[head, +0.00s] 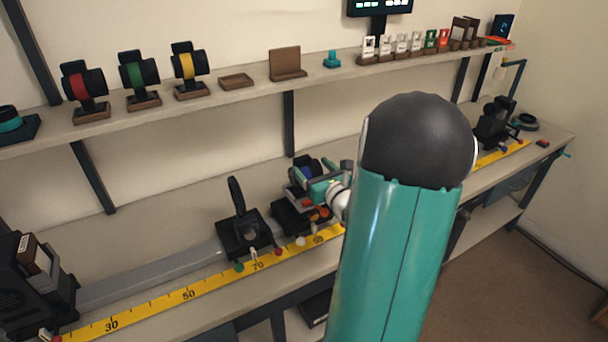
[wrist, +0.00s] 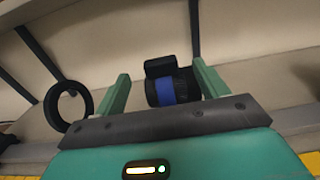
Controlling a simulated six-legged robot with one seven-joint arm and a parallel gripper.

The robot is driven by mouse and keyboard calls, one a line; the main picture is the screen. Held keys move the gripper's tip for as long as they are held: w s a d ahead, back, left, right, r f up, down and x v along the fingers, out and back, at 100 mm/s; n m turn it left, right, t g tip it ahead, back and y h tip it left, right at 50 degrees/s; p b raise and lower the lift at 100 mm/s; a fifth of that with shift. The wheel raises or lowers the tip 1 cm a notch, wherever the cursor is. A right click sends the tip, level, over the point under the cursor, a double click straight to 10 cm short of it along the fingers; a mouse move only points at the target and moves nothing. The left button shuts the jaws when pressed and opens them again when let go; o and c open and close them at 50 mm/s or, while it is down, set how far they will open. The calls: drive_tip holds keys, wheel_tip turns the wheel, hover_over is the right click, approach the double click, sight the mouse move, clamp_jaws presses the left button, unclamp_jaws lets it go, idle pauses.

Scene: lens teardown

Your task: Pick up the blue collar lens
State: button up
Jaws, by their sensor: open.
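The blue collar lens (wrist: 176,90) is a black barrel with a blue band. In the wrist view it lies ahead, between the lines of my two fingers, nearer the right one. My gripper (wrist: 160,72) is open and empty, with its fingers pointing toward the lens; I cannot tell how far short of it they are. In the head view the lens (head: 306,168) shows at a dark carriage on the bench rail, and my teal gripper (head: 322,187) is close in front of it. My arm and gripper partly hide the carriage there.
A black upright ring (wrist: 68,104) stands left of the lens, on its own carriage (head: 244,236). A yellow scale (head: 189,295) runs along the bench front. The shelf (head: 215,100) above carries red (head: 83,83), green (head: 137,72) and yellow (head: 187,65) collar lenses on stands.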

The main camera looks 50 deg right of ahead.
sight(304, 160)
drive_tip(key=x, duration=0.8)
drive_tip(key=shift+w+a+f, duration=0.1)
drive_tip(key=shift+w+f, duration=0.05)
drive_tip(key=shift+f, duration=0.05)
drive_tip(key=shift+c, duration=0.2)
drive_tip(key=c, duration=1.5)
clamp_jaws()
drive_tip(key=shift+r, duration=0.1)
